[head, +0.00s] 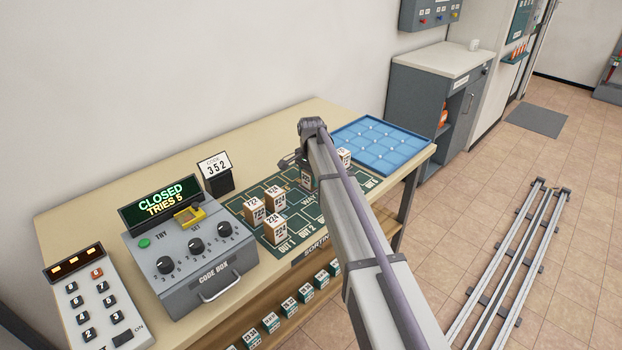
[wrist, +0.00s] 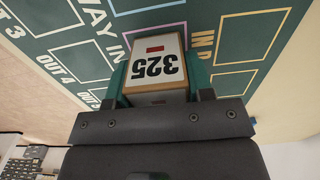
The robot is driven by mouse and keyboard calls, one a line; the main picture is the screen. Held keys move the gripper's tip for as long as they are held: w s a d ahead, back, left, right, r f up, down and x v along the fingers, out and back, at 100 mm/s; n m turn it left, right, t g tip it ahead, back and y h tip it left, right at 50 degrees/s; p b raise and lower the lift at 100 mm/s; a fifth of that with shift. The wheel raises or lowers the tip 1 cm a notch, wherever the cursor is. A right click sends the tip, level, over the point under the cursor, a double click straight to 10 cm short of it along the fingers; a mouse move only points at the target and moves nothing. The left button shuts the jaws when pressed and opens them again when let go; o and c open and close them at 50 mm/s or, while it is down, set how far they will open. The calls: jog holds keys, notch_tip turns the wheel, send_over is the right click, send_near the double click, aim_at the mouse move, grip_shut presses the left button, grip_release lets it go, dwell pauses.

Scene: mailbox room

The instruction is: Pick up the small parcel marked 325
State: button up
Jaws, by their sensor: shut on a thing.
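The small parcel marked 325 (wrist: 155,65) is a brown box with a white face, black digits and a small red mark; the digits read upside down in the wrist view. My gripper (wrist: 158,78) has its green fingers on both sides of this parcel and is shut on it. The green sorting mat (wrist: 75,45) shows behind the parcel; I cannot tell whether the parcel touches it. In the head view my arm hides most of the gripper, and the parcel's number cannot be read there.
Several other small parcels (head: 275,228) stand on the mat's left part. The grey code box (head: 190,262) reads CLOSED, TRIES 5. A blue compartment tray (head: 378,143) lies at the table's far right end. A keypad (head: 95,305) is at the near left.

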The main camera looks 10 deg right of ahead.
jog(key=shift+c, duration=0.9)
jog(key=shift+r, duration=0.1)
